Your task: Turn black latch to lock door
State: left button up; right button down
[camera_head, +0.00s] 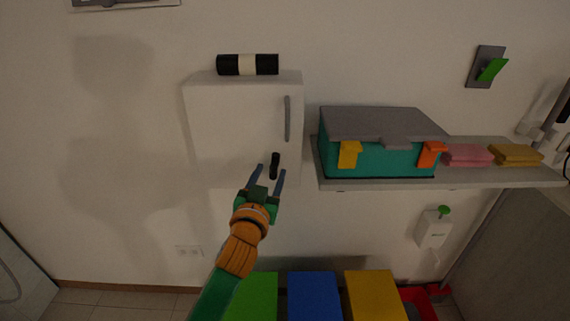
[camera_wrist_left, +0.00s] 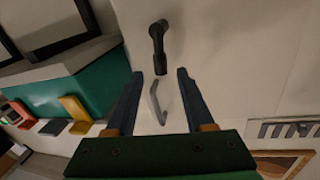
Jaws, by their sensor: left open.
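A white cabinet (camera_head: 225,130) on the wall has a shut-looking door with an upright grey handle (camera_head: 287,118). The small black latch (camera_head: 274,165) is low on the door, below the handle, and points nearly up and down. In the left wrist view the black latch (camera_wrist_left: 158,48) lies just beyond the fingertips, with the grey handle (camera_wrist_left: 158,103) showing between the fingers. My left gripper (camera_head: 270,175) is open and empty, its fingertips near the latch's lower end in the picture; contact is not clear. My right gripper is not in view.
A black and white roll (camera_head: 248,64) lies on the cabinet. To the right, a shelf (camera_head: 480,177) bears a teal box (camera_head: 380,160) and pink (camera_head: 467,155) and yellow (camera_head: 516,154) folded items. Green, blue and yellow blocks (camera_head: 313,295) stand below. The wall left of the cabinet is clear.

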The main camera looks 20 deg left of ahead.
aim_at(274, 163)
pick_arm(q)
jog(key=w, duration=0.6)
jog(key=shift+w+a+f, duration=0.15)
jog(key=shift+a, duration=0.2)
grip_shut()
